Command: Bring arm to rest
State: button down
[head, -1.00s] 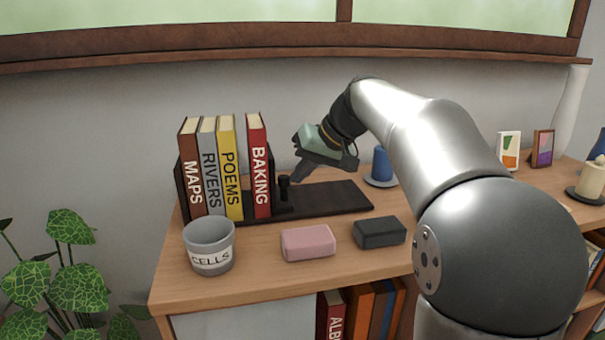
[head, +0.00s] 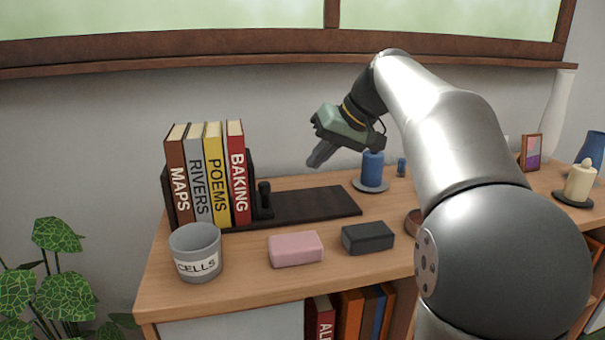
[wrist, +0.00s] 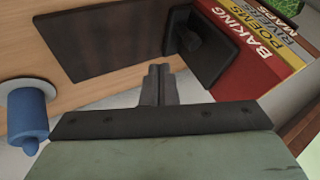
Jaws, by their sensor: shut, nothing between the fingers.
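My gripper (head: 318,158) is shut and empty, held in the air above the back of the shelf top, right of the book row. Its closed fingers also show in the wrist view (wrist: 158,82), apart from anything. In the head view the books MAPS (head: 181,180), RIVERS (head: 197,175), POEMS (head: 217,180) and BAKING (head: 239,175) stand upright in a dark book rack (head: 315,203). The rack's sliding end (head: 264,200) stands against BAKING. The rack's right part is bare.
A grey CELLS cup (head: 196,252), a pink block (head: 296,249) and a dark block (head: 368,238) lie along the front. A blue candle (head: 372,167) on a dish stands behind, near my gripper. A cream candle (head: 580,183) and picture frame (head: 531,152) are at right.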

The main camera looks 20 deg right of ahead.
jog(key=s+f+m+g+h+p, duration=0.15)
jog(key=s+f, duration=0.25)
jog(key=s, duration=0.5)
jog(key=s+f+m+h+p, duration=0.1)
jog(key=s+f+m+p, duration=0.25)
jog(key=s, duration=0.55)
jog(key=s+a+f+n+g+h+b, duration=0.1)
jog(key=s+f, duration=0.4)
jog(key=f, duration=0.6)
jog(key=s+a+f+n+g+h+b, duration=0.2)
jog(key=s+a+f+n+b, duration=0.1)
jog(key=f, duration=0.8)
jog(key=shift+s+a+f+b, duration=0.15)
jog(key=shift+s+a+b, duration=0.3)
jog(key=shift+s+a, duration=0.35)
jog(key=shift+s+d, duration=0.1)
jog(key=shift+d, duration=0.1)
